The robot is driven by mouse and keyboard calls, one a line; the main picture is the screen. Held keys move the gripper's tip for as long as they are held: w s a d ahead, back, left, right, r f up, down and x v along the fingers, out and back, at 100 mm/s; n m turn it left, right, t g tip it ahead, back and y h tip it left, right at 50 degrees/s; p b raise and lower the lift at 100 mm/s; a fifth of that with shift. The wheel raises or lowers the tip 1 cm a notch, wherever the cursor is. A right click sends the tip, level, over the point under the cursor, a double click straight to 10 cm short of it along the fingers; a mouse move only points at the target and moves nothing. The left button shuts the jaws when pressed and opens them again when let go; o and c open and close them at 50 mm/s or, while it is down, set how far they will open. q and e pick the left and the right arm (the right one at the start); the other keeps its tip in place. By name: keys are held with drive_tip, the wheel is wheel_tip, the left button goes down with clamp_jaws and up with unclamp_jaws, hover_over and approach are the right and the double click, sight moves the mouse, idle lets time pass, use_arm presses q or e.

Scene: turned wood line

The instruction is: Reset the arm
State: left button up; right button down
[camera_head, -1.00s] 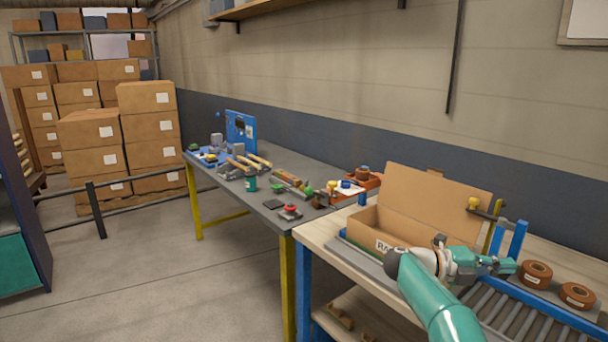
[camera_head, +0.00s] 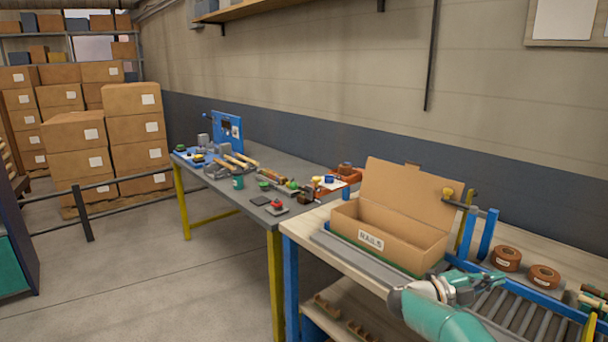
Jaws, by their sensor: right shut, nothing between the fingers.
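My right gripper (camera_head: 490,281) is at the lower right, at the end of my teal arm. It is shut and empty, over the near side of the roller conveyor (camera_head: 532,316). It is to the right of and nearer than an open cardboard box (camera_head: 405,240) labelled "RAILS", which stands on the wooden bench with its lid up. The gripper's fingertips appear apart from the box. My left gripper is not in view.
Two brown tape rolls (camera_head: 506,258) lie right of the box. Blue posts (camera_head: 487,234) with a clamp stand behind the gripper. A grey table (camera_head: 285,164) with tools is further back.

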drive_tip(key=w+a+f+n+t+y, duration=0.1)
drive_tip(key=a+f+n+t+y, duration=0.3)
drive_tip(key=f+n, duration=0.35)
drive_tip(key=w+a+f+n+t+y, duration=0.25)
drive_tip(key=f+n+t, duration=0.35)
drive_tip(key=f, duration=0.3)
drive_tip(key=s+a+f+n+g+y, duration=0.1)
drive_tip(key=s+a+f+n+y, duration=0.65)
drive_tip(key=a+f, duration=0.4)
drive_tip(key=s+a+f+n+g+y, duration=0.2)
drive_tip(key=s+a, duration=0.3)
drive_tip(key=s, duration=0.5)
drive_tip(key=s+a+f+n+g+y, duration=0.3)
drive_tip(key=s+a+f+g+y, duration=0.1)
drive_tip(key=s, duration=0.6)
drive_tip(key=s+a+f+n+g+y, duration=0.3)
drive_tip(key=s+a, duration=0.3)
drive_tip(key=s, duration=0.4)
drive_tip(key=shift+s+a+f+g+y, duration=0.2)
drive_tip(key=shift+s+f+g+y, duration=0.15)
drive_tip(key=shift+g, duration=0.25)
